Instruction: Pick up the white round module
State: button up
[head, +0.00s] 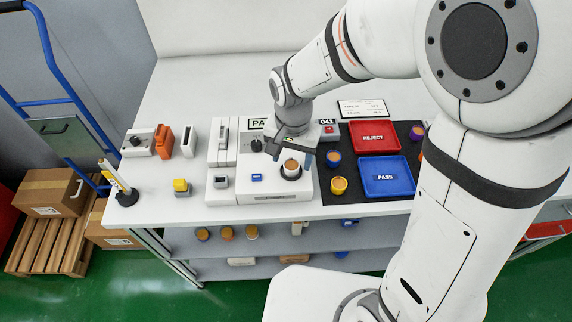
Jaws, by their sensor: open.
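A small round module (291,168) with a tan top and a pale side sits in a dark ring on the white test fixture (262,196). It is the only round piece on the table that looks whitish. My gripper (292,157) is open and points down at it, with one dark finger on each side of its far part. I cannot tell whether the fingers are level with the module or above it, or whether they touch it.
Beyond are the red REJECT tray (373,134) and the blue PASS tray (386,177). The table's left part is mostly clear around small devices.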

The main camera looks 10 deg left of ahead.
aim_at(291, 168)
notch_tip(291, 168, down, 2)
jog(key=shift+f, duration=0.2)
jog(key=shift+r, duration=0.1)
jog(key=c, duration=1.1)
